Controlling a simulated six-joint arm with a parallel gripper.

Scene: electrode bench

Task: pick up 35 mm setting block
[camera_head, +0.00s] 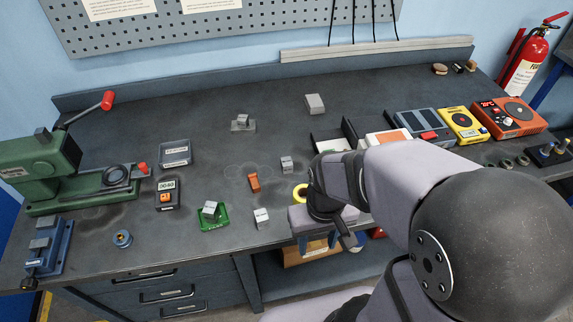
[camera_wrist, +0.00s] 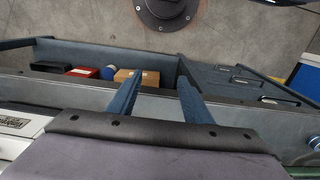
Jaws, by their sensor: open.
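Several small grey blocks are on the bench, and I cannot tell which is the 35 mm setting block because no size marking is readable. One block (camera_head: 287,163) stands mid-bench. Another block (camera_head: 262,217) stands near the front edge. A third block (camera_head: 210,207) sits in a green tray (camera_head: 222,224). My gripper (camera_head: 318,243) is at the bench's front edge, right of these blocks, with its fingers pointing down. In the wrist view its two blue fingers (camera_wrist: 157,92) are apart with nothing between them. No setting block shows there.
An orange block (camera_head: 253,182) lies mid-bench. A yellow ring (camera_head: 300,192) is partly hidden by my arm. A green press (camera_head: 85,180) stands left; an orange device (camera_head: 508,117) stands right. A larger grey block (camera_head: 314,103) is at the back. The back middle has free room.

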